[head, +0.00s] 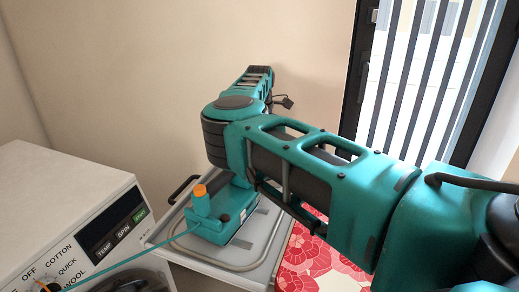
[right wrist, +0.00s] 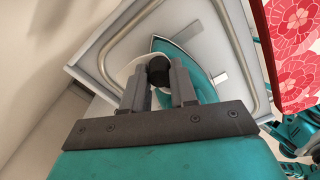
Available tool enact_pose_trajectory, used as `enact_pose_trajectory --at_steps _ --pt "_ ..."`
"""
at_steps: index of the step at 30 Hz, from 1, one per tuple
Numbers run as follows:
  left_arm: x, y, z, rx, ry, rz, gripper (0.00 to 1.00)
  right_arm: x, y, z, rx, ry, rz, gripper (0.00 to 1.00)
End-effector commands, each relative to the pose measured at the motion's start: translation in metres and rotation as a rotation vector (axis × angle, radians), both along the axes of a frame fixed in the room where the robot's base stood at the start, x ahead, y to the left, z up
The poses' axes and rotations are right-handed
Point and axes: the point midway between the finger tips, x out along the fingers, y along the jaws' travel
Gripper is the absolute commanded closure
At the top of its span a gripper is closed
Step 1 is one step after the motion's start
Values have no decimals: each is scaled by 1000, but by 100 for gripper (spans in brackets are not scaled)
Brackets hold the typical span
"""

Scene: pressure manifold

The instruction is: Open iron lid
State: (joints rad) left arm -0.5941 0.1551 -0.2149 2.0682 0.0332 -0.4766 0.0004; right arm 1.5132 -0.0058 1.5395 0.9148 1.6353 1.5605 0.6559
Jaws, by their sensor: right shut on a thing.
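The iron shows in the right wrist view as a pale, teal-edged pointed body (right wrist: 199,80) on a grey board. A dark rounded knob-like part (right wrist: 159,66) is between the fingers of my right gripper (right wrist: 160,82), which is shut on it. My right fingers are hidden there. I cannot tell whether the lid is raised. My left gripper is in neither view.
The board (head: 262,268) has a metal wire loop around the iron. A red floral cloth (head: 312,262) lies to its right. A white washing machine (head: 62,212) stands at left. A wall is behind.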

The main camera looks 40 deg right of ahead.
Motion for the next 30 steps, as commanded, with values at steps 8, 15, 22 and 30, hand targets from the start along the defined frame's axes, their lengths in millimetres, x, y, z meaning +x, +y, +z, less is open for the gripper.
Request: enact_pose_trajectory --at_steps 8,15,22,30 --pt "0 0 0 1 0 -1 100 0 -1 1 -2 -2 -26 100" --pt "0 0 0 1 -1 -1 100 0 -1 1 -3 -2 -25 100" --pt "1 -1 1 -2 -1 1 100 0 -1 1 -2 -1 -25 55" --pt "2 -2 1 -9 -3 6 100 0 0 0 -1 0 -24 47"
